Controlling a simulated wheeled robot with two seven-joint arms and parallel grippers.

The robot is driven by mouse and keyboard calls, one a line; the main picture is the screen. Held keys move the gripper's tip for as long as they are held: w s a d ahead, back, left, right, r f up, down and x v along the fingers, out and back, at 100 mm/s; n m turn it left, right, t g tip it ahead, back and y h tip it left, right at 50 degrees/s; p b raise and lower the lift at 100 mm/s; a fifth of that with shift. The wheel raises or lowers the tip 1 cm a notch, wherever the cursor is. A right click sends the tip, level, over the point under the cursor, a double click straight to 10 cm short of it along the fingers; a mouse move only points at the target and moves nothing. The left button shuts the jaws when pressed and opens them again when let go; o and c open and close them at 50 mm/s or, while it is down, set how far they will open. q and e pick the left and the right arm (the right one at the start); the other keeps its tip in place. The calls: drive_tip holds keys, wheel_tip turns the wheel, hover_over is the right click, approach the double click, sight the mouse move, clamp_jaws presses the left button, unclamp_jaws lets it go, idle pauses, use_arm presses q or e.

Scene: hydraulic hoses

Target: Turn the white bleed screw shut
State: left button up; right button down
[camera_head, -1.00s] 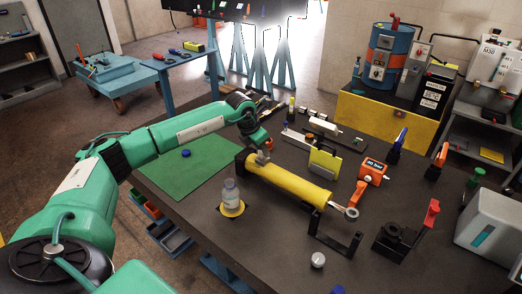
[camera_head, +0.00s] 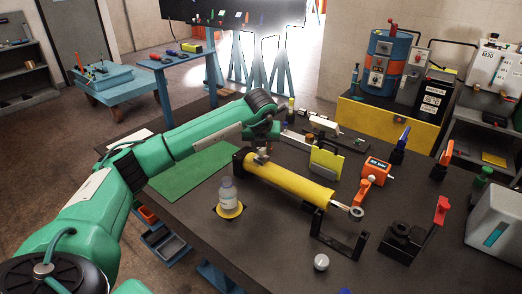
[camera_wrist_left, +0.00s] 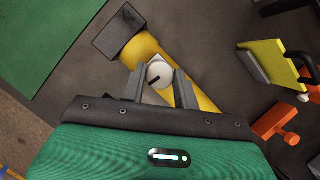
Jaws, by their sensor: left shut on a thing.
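The white bleed screw (camera_wrist_left: 159,74) is a small round knob with a dark slot, near the dark end block of the yellow hydraulic cylinder (camera_head: 290,183). The cylinder also shows in the left wrist view (camera_wrist_left: 143,50), running under my fingers. My left gripper (camera_wrist_left: 161,80) is shut on the screw, with one grey finger on each side. In the head view my left gripper (camera_head: 262,156) is small above the cylinder's far-left end, and the screw is too hidden there to make out. My right gripper is not in view.
A bottle (camera_head: 228,195) stands on a yellow disc left of the cylinder. A yellow-green plate with a handle (camera_head: 325,160), an orange gauge (camera_head: 376,169) and a black bracket (camera_head: 338,240) stand to the right. A green mat (camera_head: 195,172) lies under my forearm.

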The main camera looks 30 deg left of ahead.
use_arm(q)
drive_tip(key=shift+n+y+b, duration=0.3)
drive_tip(key=shift+n+b, duration=0.05)
drive_tip(key=shift+n, duration=0.65)
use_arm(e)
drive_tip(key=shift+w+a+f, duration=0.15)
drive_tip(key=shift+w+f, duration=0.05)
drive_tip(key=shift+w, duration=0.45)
use_arm(q)
drive_tip(key=shift+g, duration=0.3)
drive_tip(key=o, duration=1)
drive_tip(key=shift+c, duration=0.2)
drive_tip(key=b+v, duration=0.2)
drive_tip(key=v, duration=1.1)
drive_tip(key=shift+r, duration=0.4)
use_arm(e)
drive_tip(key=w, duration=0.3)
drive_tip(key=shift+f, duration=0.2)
use_arm(q)
drive_tip(key=shift+d, duration=0.1)
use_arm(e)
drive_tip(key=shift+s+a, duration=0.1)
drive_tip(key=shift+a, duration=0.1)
